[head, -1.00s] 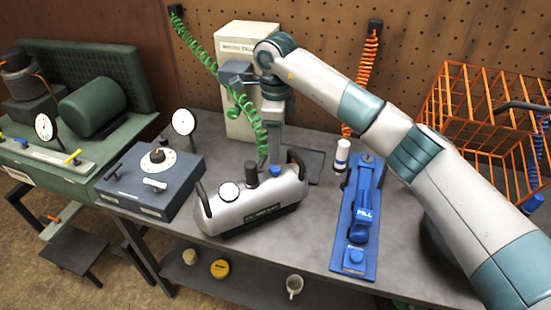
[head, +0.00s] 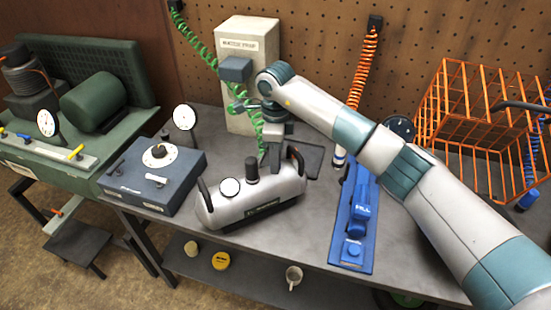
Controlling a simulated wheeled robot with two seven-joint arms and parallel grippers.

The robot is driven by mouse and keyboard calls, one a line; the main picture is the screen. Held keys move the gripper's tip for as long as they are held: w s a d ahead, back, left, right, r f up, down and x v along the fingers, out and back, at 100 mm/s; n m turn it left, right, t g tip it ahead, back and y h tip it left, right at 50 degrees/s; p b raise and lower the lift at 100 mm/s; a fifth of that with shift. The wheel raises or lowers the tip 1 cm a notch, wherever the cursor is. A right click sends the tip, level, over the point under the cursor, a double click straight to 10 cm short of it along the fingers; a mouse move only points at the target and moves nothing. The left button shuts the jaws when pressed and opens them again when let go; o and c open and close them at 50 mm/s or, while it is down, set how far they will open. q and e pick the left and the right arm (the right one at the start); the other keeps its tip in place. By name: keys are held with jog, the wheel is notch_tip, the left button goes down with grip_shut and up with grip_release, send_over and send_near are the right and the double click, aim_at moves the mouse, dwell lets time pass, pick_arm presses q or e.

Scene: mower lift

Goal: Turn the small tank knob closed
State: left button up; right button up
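The small grey tank (head: 250,208) stands on the bench with a round white gauge (head: 229,187), a dark cap (head: 251,168) and dark end handles. The blue knob seen earlier at the tank's right end is now hidden behind my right gripper (head: 273,164). That gripper points down at the tank's top, just right of the dark cap. Its fingertips are at or just above the knob's place, and I cannot tell whether they touch or grip it. My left gripper is not in view.
A blue fill unit (head: 353,230) lies right of the tank, and a blue-grey dial box (head: 152,182) stands to its left. A cream box (head: 249,75) with a green coiled hose is behind. An orange wire basket (head: 480,130) stands at the right.

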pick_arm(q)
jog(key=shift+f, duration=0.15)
